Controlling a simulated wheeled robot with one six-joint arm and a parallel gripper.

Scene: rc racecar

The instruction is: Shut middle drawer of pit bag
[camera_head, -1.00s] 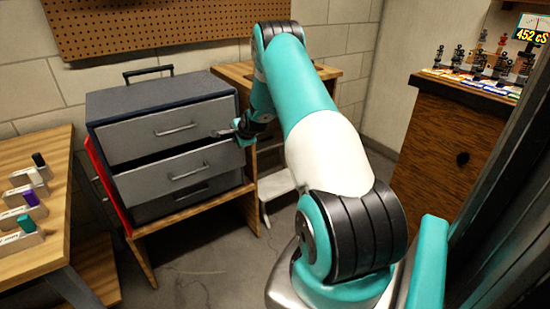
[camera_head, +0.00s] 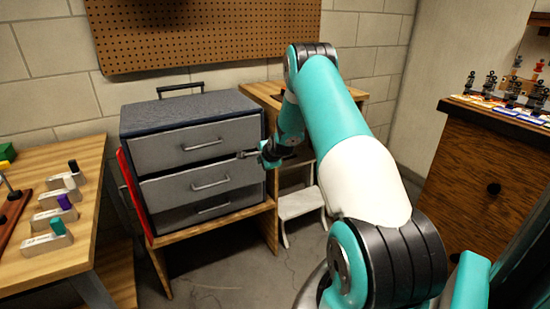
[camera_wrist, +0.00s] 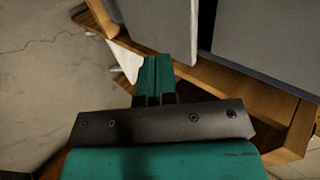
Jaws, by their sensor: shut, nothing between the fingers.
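The pit bag (camera_head: 135,130) is a dark box with grey drawer fronts, standing on a low wooden stand. Its middle drawer (camera_head: 165,193) sticks out slightly, with a narrow dark gap above its front. The top drawer (camera_head: 170,150) looks shut. The bottom drawer (camera_head: 175,219) sits back under the middle one. My gripper (camera_head: 243,155) is shut and empty by the upper right corner of the middle drawer front; I cannot tell whether it touches. In the wrist view my shut green fingers (camera_wrist: 157,65) are beside a grey panel (camera_wrist: 165,25).
A wooden table (camera_head: 80,250) with small labelled holders stands at left. A white step stool (camera_head: 300,205) is right of the stand. A wooden cabinet (camera_head: 470,180) stands at right. Open floor (camera_head: 215,275) lies in front of the stand.

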